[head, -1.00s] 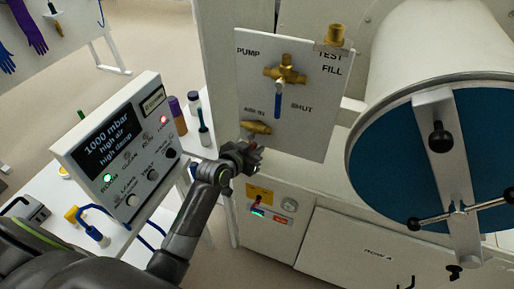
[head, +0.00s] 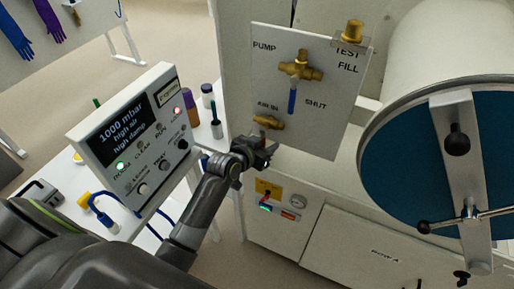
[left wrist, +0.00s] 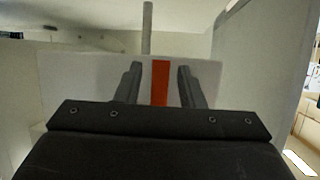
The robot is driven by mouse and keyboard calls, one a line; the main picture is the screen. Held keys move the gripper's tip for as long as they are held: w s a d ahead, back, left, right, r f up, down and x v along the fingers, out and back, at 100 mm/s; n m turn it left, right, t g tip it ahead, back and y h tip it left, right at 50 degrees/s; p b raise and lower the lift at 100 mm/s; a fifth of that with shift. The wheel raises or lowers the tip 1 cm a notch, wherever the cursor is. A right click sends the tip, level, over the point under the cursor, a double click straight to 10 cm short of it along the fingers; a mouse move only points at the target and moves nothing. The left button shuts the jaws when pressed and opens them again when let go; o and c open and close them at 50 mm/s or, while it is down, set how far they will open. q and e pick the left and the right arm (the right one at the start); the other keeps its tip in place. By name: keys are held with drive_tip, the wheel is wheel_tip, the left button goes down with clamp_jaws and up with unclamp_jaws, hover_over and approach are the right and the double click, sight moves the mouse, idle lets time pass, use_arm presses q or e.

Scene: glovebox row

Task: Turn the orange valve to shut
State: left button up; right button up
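The orange valve handle (left wrist: 160,84) shows in the left wrist view as an upright orange strip between my left fingers, with a gap on each side. In the head view, its brass body (head: 268,122) is low on the white panel by the AIR IN label, and the handle is mostly hidden by my gripper. My left gripper (head: 265,147) is just below that brass body. It also shows in the left wrist view (left wrist: 159,76), open, its fingers apart around the handle. Whether either finger touches the panel I cannot tell. My right gripper is out of view.
A brass valve with a blue handle (head: 292,102) is above on the same panel (head: 325,125). A control box with a screen (head: 118,135) stands left of my arm. A large round blue door (head: 400,170) with a metal bar is at the right.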

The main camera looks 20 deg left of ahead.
use_arm(q)
drive_tip(key=b+v, duration=0.2)
drive_tip(key=v, duration=1.5)
drive_tip(key=shift+s, duration=0.2)
drive_tip(key=shift+f, duration=0.1)
drive_tip(key=w+a+f+n+g+y, duration=0.1)
drive_tip(key=a+f, duration=0.1)
drive_tip(key=f, duration=0.6)
drive_tip(key=w+a+f+n+g+y, duration=0.1)
drive_tip(key=a+f, duration=0.2)
drive_tip(key=f, duration=0.5)
drive_tip(key=s+a+f+n+g+y+b, duration=0.15)
drive_tip(key=s+f, duration=0.25)
drive_tip(key=f, duration=0.5)
drive_tip(key=s+a+f+g, duration=0.2)
drive_tip(key=s+f, duration=0.1)
drive_tip(key=f, duration=0.7)
drive_tip(key=s+d+f+g, duration=0.1)
drive_tip(key=s+f+g, duration=0.1)
drive_tip(key=s+f, duration=0.5)
drive_tip(key=s+f+g, duration=0.2)
drive_tip(key=s+f, duration=0.5)
drive_tip(key=s, duration=0.6)
drive_tip(key=s+d+f+g, duration=0.1)
drive_tip(key=s+f+g, duration=0.1)
drive_tip(key=s+f, duration=0.5)
drive_tip(key=s, duration=0.3)
drive_tip(key=shift+d+f+b, duration=0.15)
drive_tip(key=shift+d+b, duration=0.15)
drive_tip(key=shift+b, duration=0.05)
